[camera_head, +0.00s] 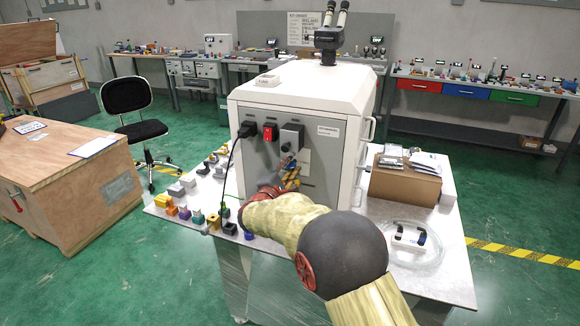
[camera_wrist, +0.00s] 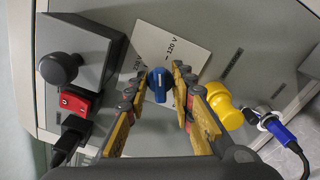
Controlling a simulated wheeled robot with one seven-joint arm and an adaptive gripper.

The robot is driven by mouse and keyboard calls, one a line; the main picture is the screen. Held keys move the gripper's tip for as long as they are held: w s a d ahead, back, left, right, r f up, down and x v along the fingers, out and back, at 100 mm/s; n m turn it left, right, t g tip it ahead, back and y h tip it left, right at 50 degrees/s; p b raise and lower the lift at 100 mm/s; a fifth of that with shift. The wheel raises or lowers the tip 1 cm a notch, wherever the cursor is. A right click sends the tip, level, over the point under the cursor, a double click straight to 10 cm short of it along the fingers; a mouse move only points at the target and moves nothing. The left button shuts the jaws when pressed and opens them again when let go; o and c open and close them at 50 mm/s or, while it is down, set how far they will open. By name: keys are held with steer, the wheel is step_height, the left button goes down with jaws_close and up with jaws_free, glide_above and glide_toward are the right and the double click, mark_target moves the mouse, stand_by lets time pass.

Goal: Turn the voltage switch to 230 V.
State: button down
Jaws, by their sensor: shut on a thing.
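The voltage switch is a blue knob (camera_wrist: 158,85) on a white label plate (camera_wrist: 190,48) in the wrist view. The plate reads 120 V, with a 230 V mark nearer the left finger. My gripper (camera_wrist: 158,88) has its yellow fingers on either side of the knob and is shut on it. A white mark shows on the knob, but I cannot tell clearly which label it points to. In the head view my gripper (camera_head: 291,178) is at the grey rear panel of the white machine (camera_head: 300,90), and the arm hides the knob.
Near the knob are a grey box with a black knob (camera_wrist: 65,68), a red rocker switch (camera_wrist: 76,101), a black power plug (camera_wrist: 66,143), a yellow knob (camera_wrist: 228,105) and a blue cable connector (camera_wrist: 272,124). A cardboard box (camera_head: 405,182) and coiled tubing (camera_head: 415,248) lie right on the table.

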steer(key=n+p, duration=0.3)
steer(key=n, duration=0.3)
steer(key=shift+f+n+p, duration=0.1)
steer(key=shift+n+p, duration=0.2)
steer(key=n+p, duration=0.3)
steer(key=n, duration=0.1)
steer(key=shift+n, duration=0.4)
steer(key=shift+f+n+p, duration=0.1)
steer(key=shift+n+p, duration=0.6)
steer(key=shift+p, duration=0.1)
steer(key=c, duration=1.9)
jaws_free()
steer(key=v, duration=1.2)
